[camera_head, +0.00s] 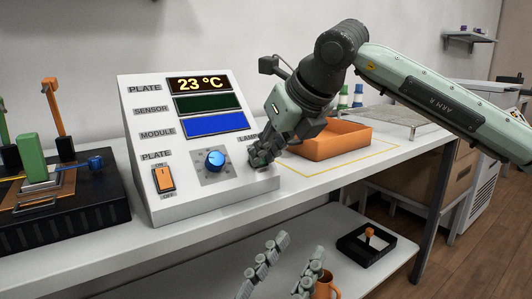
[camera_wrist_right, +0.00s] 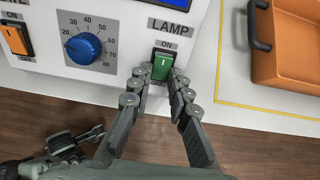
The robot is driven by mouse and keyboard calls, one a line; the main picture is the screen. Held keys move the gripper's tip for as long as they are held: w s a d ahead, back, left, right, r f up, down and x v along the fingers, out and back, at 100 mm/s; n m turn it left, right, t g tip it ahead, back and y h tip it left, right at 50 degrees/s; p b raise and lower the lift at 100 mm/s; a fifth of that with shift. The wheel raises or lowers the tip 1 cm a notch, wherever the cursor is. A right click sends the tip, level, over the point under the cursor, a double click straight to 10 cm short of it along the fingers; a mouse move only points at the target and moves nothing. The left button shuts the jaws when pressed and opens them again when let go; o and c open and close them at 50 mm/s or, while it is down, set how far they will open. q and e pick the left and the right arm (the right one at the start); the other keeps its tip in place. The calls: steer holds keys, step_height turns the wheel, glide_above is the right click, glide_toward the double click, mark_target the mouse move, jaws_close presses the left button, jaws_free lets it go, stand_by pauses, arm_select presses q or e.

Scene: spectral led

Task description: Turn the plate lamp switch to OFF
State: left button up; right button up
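The green rocker switch (camera_wrist_right: 161,66) sits under the LAMP label on a white sloped control panel (camera_head: 190,205), with ON above it and OFF below. In the right wrist view, my right gripper (camera_wrist_right: 158,77) has its fingers apart on either side of the switch's lower part; contact is unclear. In the head view, my right gripper (camera_head: 262,156) hides this switch. Which way it is tipped is hard to tell. My left gripper (camera_head: 297,248) is open and empty, low in front of the table.
An orange rocker switch (camera_head: 164,178) under a PLATE label and a blue knob (camera_head: 215,160) sit left of the green switch. An orange tray (camera_head: 335,143) stands to the right. A black device (camera_head: 60,228) stands at the left. A lower shelf (camera_head: 350,215) holds a small black box.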

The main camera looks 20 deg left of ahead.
steer(key=o, duration=0.5)
steer(key=shift+c, duration=0.2)
steer(key=v, duration=1.2)
